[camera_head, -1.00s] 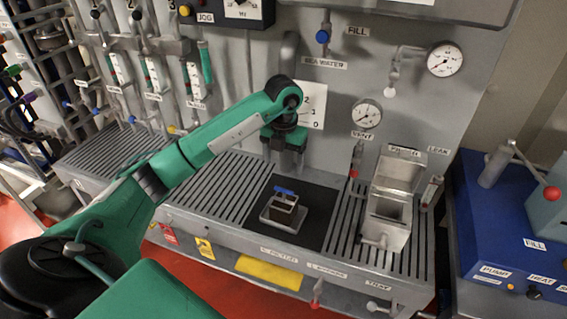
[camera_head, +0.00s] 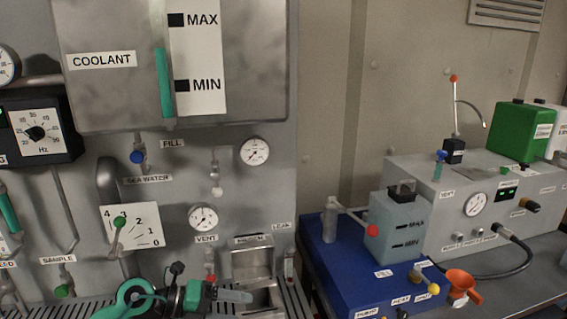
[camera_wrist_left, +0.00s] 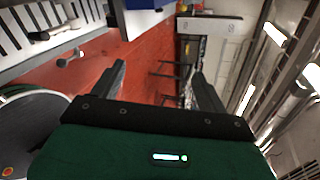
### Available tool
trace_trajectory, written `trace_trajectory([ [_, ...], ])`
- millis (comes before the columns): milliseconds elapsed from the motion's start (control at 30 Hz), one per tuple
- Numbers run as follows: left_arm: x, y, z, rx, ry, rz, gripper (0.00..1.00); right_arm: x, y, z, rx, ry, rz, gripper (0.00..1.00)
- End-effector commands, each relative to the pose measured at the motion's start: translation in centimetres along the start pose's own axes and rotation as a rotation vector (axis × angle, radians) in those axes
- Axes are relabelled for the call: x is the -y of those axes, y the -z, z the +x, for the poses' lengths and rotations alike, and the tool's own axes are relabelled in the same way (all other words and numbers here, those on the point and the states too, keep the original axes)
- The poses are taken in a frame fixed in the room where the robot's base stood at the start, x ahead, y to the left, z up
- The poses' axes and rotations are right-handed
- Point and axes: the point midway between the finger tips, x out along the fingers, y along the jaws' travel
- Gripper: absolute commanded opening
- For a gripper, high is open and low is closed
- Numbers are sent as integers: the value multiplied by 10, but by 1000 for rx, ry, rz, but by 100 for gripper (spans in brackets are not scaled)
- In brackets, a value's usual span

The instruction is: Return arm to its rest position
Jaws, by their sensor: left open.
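My left gripper (camera_wrist_left: 160,85) shows in the left wrist view with its two dark fingers apart and nothing between them. Beyond the fingers are the red floor (camera_wrist_left: 145,55) and racks, seen sideways. In the head view, green and black parts of my left arm (camera_head: 132,299) show at the bottom edge, in front of the panel's slatted ledge. My right gripper is in neither current view.
The wall panel carries a coolant tank (camera_head: 105,90), gauges (camera_head: 203,218) and an open metal box (camera_head: 252,262). An orange funnel (camera_head: 461,284) is at lower right.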

Motion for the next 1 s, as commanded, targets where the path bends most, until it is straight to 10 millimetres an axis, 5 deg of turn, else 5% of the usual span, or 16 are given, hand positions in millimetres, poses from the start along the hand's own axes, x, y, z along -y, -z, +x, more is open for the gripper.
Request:
trace_trajectory([
  [200,61,4,3,230,445,-162,76,0,0,0,0,0,0,36],
  [333,76,-4,-17,406,653,-315,76,1,0,0,0,1,0,36],
  [467,70,-13,-43,601,808,-503,76,2,0,0,-1,2,1,36],
  [767,-17,-4,-97,1075,926,-1058,76,4,1,0,-1,4,1,36],
  [1000,-114,66,-110,1395,746,-1573,76,4,1,0,-1,4,1,36],
])
